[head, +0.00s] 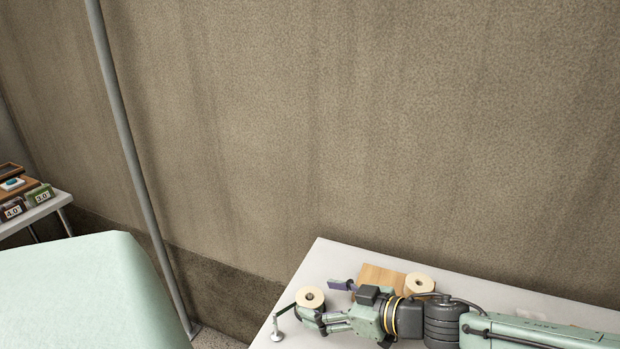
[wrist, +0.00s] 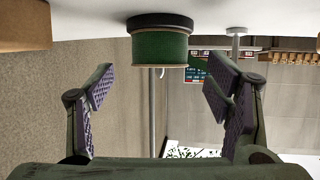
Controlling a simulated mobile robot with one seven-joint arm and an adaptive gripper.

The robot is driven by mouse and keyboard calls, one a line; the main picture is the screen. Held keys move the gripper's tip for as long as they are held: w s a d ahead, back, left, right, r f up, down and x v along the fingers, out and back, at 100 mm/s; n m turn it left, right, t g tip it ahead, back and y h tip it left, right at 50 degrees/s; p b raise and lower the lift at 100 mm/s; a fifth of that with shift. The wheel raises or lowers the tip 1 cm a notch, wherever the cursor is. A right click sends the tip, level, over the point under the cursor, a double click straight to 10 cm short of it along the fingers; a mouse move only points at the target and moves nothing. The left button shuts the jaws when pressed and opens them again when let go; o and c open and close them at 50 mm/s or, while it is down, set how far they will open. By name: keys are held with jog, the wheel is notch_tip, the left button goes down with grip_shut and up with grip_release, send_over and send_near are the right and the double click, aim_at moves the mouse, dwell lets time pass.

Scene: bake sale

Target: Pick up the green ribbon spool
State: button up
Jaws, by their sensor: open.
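The green ribbon spool (wrist: 160,48) stands on the white table, which appears upside down at the top of the wrist view. It has a dark flange against the table and a green wound body. In the head view the spool (head: 311,297) shows its pale round top with a dark hole, near the table's left edge. My gripper (wrist: 162,82) is open and empty, its two fingers apart with the spool ahead, roughly centred between them. In the head view my gripper (head: 323,317) lies low beside the spool; whether a finger touches it I cannot tell.
A small silver stand (head: 277,335) is by the left edge. A pole (head: 130,150) and a mint-covered surface (head: 85,290) are farther left.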

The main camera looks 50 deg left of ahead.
aim_at(312, 298)
jog(key=x, duration=0.3)
jog(key=shift+s+a+f+p, duration=0.1)
jog(key=shift+a+p, duration=0.25)
jog(key=shift+p, duration=0.05)
jog(key=shift+c, duration=0.4)
jog(key=c, duration=1.1)
